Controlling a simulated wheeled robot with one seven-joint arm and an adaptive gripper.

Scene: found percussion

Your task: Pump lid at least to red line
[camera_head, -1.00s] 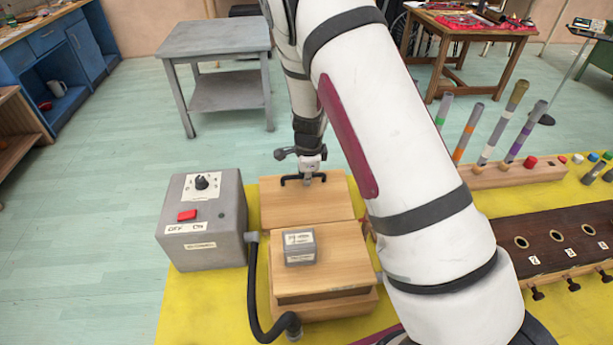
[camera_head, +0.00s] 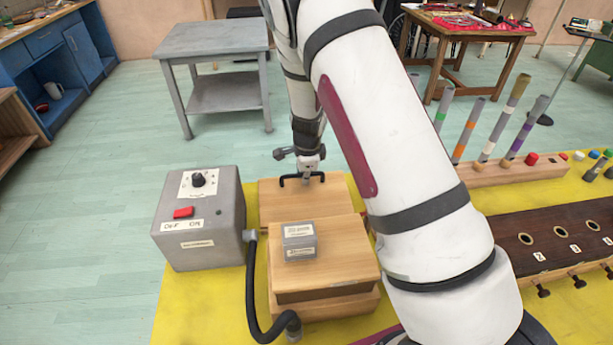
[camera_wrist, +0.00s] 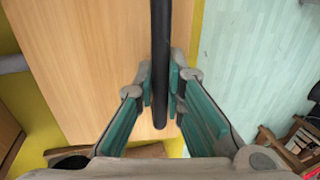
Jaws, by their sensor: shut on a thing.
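The wooden lid (camera_head: 330,190) with a black bar handle (camera_head: 290,180) is at the far end of the wooden bellows box (camera_head: 335,312). My gripper (camera_head: 308,176) is over the lid, at the handle. In the wrist view, my gripper (camera_wrist: 161,92) is shut on the black handle (camera_wrist: 160,40), with a finger on each side, above the wooden lid (camera_wrist: 90,60). Nearer the head camera, a wooden top board (camera_head: 345,255) carries a grey labelled block (camera_head: 299,240). I cannot make out a red line in either view.
A grey control box (camera_head: 200,225) with a dial and red switch stands left. A black hose (camera_head: 252,300) runs beside the bellows. Right are a dark wooden block with holes (camera_head: 545,225) and a rack of sticks (camera_head: 520,172). Open floor lies beyond the yellow mat (camera_head: 190,310).

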